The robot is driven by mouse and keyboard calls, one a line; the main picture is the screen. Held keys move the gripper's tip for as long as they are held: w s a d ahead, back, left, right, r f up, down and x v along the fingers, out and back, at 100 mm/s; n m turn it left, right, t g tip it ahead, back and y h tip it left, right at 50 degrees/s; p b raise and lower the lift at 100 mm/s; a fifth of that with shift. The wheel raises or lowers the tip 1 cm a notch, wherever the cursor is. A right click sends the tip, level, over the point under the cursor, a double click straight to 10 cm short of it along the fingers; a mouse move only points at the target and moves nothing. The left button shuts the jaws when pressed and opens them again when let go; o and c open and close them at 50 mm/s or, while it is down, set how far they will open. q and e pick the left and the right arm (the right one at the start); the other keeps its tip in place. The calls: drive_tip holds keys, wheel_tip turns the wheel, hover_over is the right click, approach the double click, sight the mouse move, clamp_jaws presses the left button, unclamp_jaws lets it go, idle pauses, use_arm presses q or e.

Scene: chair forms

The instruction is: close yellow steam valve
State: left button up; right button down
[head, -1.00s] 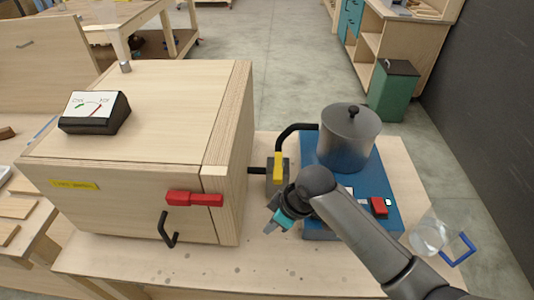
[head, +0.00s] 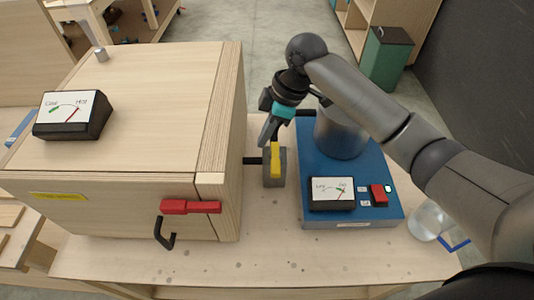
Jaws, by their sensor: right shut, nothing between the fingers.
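The yellow steam valve handle (head: 275,160) sits on a grey block (head: 274,181) between the wooden box and the blue steam unit. The handle lies lengthwise towards me, across the short black pipe (head: 253,161) that runs to the box. My right gripper (head: 267,133) is shut and empty, its fingertips pointing down just beyond the far end of the handle, slightly left. I cannot tell if they touch it. My left gripper is not in view.
The wooden box (head: 140,125) has a red latch (head: 190,207), a black handle (head: 164,233) and a gauge (head: 73,114). The blue unit (head: 360,170) bears a metal pot (head: 341,135), partly behind my arm, and a gauge (head: 331,192). A clear jug (head: 427,221) stands right. The tabletop in front (head: 270,255) is clear.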

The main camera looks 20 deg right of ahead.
sight(275, 159)
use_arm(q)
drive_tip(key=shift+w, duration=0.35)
use_arm(e)
wheel_tip(275, 159, down, 9)
drive_tip(key=shift+d+f, duration=0.15)
drive_tip(key=shift+d, duration=0.2)
drive_tip(key=shift+s, duration=0.15)
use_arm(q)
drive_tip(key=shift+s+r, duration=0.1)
use_arm(e)
drive_tip(key=shift+d, duration=0.1)
